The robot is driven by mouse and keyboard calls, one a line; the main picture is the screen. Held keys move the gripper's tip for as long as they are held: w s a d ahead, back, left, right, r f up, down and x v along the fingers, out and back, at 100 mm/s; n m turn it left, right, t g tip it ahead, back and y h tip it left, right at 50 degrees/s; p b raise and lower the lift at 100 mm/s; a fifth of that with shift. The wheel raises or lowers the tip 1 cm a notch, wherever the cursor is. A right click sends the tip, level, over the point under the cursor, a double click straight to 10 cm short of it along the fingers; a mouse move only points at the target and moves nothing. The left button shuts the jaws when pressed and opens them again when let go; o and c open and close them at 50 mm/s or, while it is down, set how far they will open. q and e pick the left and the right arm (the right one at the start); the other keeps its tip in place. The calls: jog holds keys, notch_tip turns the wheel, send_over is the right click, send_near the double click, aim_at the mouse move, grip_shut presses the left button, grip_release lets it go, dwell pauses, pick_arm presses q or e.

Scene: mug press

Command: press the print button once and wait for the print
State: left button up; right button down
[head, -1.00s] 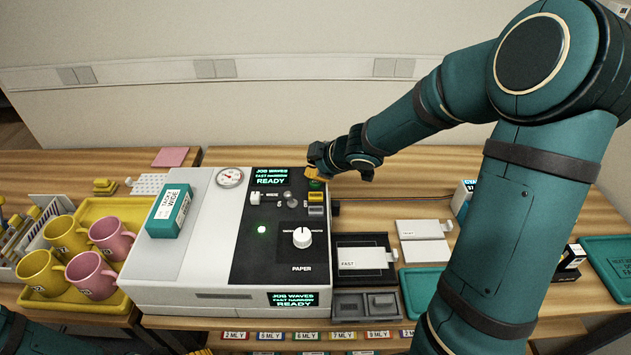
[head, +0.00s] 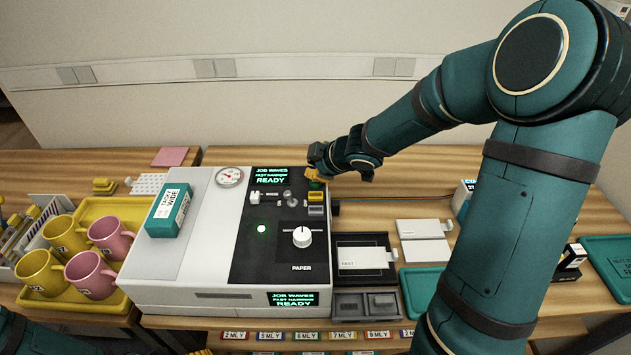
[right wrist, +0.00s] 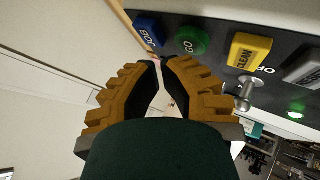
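The press (head: 190,270) is a white and black machine whose displays read READY. Its round green GO button (right wrist: 192,40) shows in the right wrist view, between a blue button (right wrist: 148,31) and a yellow CLEAN button (right wrist: 249,50). In the head view the green button (head: 316,185) is partly hidden under my right gripper (head: 316,176). In the right wrist view the ochre fingers of this gripper (right wrist: 164,62) meet, or nearly meet, at the tips with nothing held. The tips appear just short of the green button; contact is not visible. My left gripper (head: 203,352) barely shows at the bottom edge.
A teal-labelled box (head: 168,211) lies on the press. A yellow tray (head: 128,207) with yellow and pink mugs stands at left. A white dial (head: 302,237) and other controls sit close to the buttons. Paper trays (head: 365,258) lie right of the press.

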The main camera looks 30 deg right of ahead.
jog(key=shift+f, duration=0.25)
jog(key=shift+f+b, duration=0.5)
jog(key=shift+b, duration=0.05)
dwell(0.6)
jog(key=shift+r, duration=0.1)
jog(key=shift+r+p, duration=0.85)
jog(key=shift+p, duration=0.2)
notch_tip(320, 180, up, 5)
jog(key=p, duration=0.5)
dwell(0.8)
